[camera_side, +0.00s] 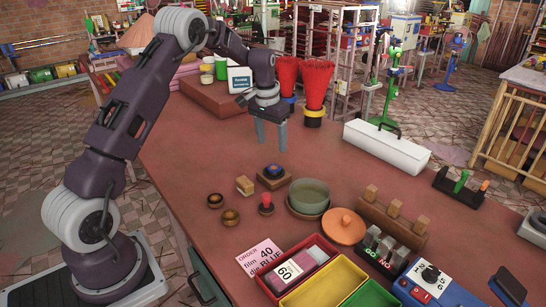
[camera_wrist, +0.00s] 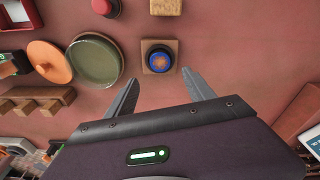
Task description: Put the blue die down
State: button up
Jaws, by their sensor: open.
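The blue die (camera_side: 273,169), a dark round piece with a blue top, sits on a square wooden block (camera_side: 265,183) on the table. In the wrist view the die (camera_wrist: 159,58) lies near the middle, on its block (camera_wrist: 147,67). My gripper (camera_side: 270,146) is open and empty, above the table and just behind the die in the side view. In the wrist view its fingertips (camera_wrist: 161,73) spread to either side, apart from the die.
A green bowl (camera_side: 309,195), an orange lid (camera_side: 343,226) and a red-knobbed piece (camera_side: 266,203) stand nearby. A wooden block (camera_side: 245,185) and two small round cups (camera_side: 215,200) lie left. A pink order card (camera_side: 260,257) and coloured trays (camera_side: 325,288) are in front.

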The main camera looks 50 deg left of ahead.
jog(key=s+d+r+t, duration=0.1)
jog(key=s+d+r, duration=0.25)
jog(key=r, duration=0.35)
jog(key=s+d+r, duration=0.2)
jog(key=d+r, duration=0.2)
jog(key=r, duration=0.2)
jog(key=s+d+r+m+t, duration=0.1)
jog(key=s+d+r, duration=0.6)
jog(key=s, duration=0.4)
jog(key=s+d+f+m+t, duration=0.1)
jog(key=s+d+f, duration=0.1)
jog(key=s, duration=0.7)
jog(key=s+d+f+t, duration=0.1)
jog(key=s+d+f, duration=0.1)
jog(key=s+d, duration=0.3)
jog(key=s, duration=0.3)
jog(key=shift+s+d+m, duration=0.2)
jog(key=shift+s+m, duration=0.15)
jog(key=shift+m, duration=0.05)
